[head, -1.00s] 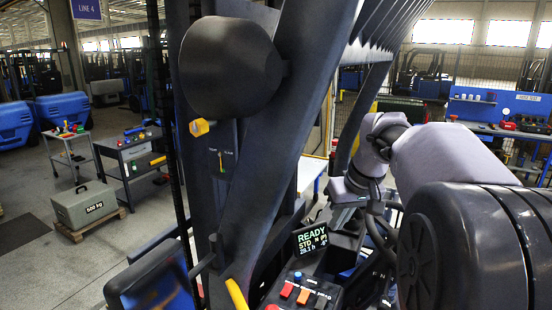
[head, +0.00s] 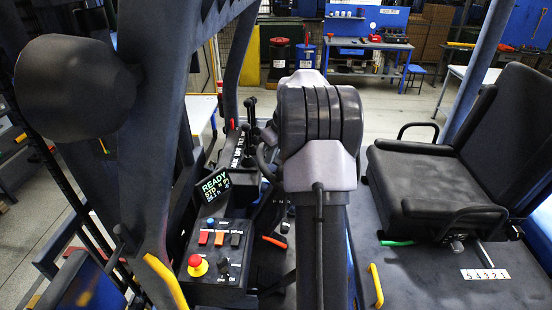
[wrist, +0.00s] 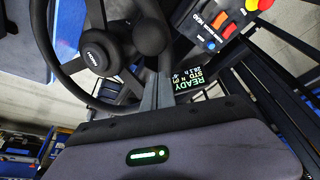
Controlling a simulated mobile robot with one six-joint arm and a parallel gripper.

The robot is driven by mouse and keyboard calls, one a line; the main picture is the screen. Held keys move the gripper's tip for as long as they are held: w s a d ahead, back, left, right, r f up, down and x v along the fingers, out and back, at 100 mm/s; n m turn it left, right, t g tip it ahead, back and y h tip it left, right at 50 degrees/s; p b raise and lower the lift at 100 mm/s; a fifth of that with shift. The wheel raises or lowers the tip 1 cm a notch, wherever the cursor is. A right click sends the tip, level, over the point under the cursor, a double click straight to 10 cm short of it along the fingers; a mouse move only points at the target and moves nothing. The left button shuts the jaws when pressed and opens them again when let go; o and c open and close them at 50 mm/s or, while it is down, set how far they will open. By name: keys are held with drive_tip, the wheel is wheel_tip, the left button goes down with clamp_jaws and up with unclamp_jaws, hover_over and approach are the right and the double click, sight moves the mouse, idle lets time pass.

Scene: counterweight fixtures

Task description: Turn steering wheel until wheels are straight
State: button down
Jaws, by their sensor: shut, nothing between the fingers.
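The black steering wheel (wrist: 62,68) shows in the wrist view at upper left, with its round hub and a dark spinner knob (wrist: 150,37) at its right side. My gripper (wrist: 156,80) is shut and empty, its fingertips just below the knob in the picture; I cannot tell whether they touch it. In the head view my arm covers most of the wheel, and only a piece of its rim (head: 262,160) shows to the left of the arm. My gripper is hidden there. The vehicle's road wheels are not in view.
A display reading READY (head: 215,188) stands left of the wheel, above a switch panel with a red emergency button (head: 197,266). A black seat (head: 436,190) is at right. Dark mast beams (head: 160,130) and a yellow handle (head: 165,279) bound the left side.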

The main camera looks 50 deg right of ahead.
drive_tip(key=s, duration=0.2)
drive_tip(key=shift+s+a, duration=0.15)
drive_tip(key=shift+s, duration=0.2)
drive_tip(key=shift+w+f, duration=0.1)
drive_tip(key=shift+w, duration=0.05)
